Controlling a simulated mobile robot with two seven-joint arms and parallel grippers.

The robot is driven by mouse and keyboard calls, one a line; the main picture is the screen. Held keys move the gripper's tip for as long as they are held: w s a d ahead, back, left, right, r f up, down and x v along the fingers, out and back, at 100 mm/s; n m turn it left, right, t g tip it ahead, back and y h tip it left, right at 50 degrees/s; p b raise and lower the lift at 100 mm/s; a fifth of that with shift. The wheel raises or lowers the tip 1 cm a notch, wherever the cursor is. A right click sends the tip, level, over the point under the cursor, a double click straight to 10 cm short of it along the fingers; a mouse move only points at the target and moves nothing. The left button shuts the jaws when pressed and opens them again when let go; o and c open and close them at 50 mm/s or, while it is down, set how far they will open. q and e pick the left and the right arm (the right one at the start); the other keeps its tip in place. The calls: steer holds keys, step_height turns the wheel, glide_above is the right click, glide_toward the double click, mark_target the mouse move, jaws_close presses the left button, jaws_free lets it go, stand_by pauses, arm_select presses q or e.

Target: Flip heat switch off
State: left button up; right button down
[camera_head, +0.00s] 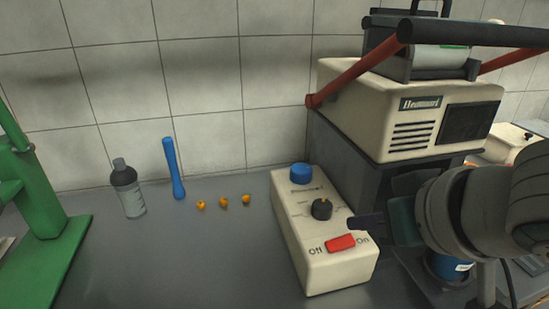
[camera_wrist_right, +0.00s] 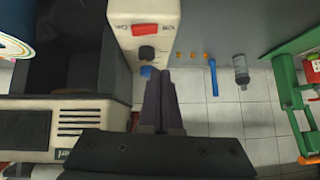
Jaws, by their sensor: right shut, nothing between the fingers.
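The cream control box (camera_head: 341,270) stands on the metal counter, with a blue button (camera_head: 301,174) at its far end and a black dial (camera_head: 321,209) in its middle. The red heat switch (camera_head: 341,242) is at its near end, between the labels Off on the left and On on the right. Which side is pressed down I cannot tell. The red switch also shows at the top of the right wrist view (camera_wrist_right: 146,30). My right gripper (camera_head: 358,223) is shut and empty, just to the right of the dial and slightly beyond the switch. My left gripper is not in view.
A cream heat press (camera_head: 400,105) with red arms stands on a dark stand behind the right arm. A grey bottle (camera_head: 128,188), a blue stick (camera_head: 173,168) and several small orange pieces (camera_head: 223,202) are on the counter. A green frame (camera_head: 40,200) is at left.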

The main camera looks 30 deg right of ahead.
steer(key=shift+v, duration=1.1)
steer(key=shift+a, duration=0.2)
steer(key=s+a+n+g+y+p, duration=0.2)
steer(key=s+a+n+g+p, duration=0.3)
steer(key=s, duration=0.8)
step_height(320, 180, up, 38)
steer(key=p, duration=3.7)
steer(key=shift+a+f+h, duration=0.15)
steer(key=shift+a+h, duration=0.15)
steer(key=shift+a, duration=0.15)
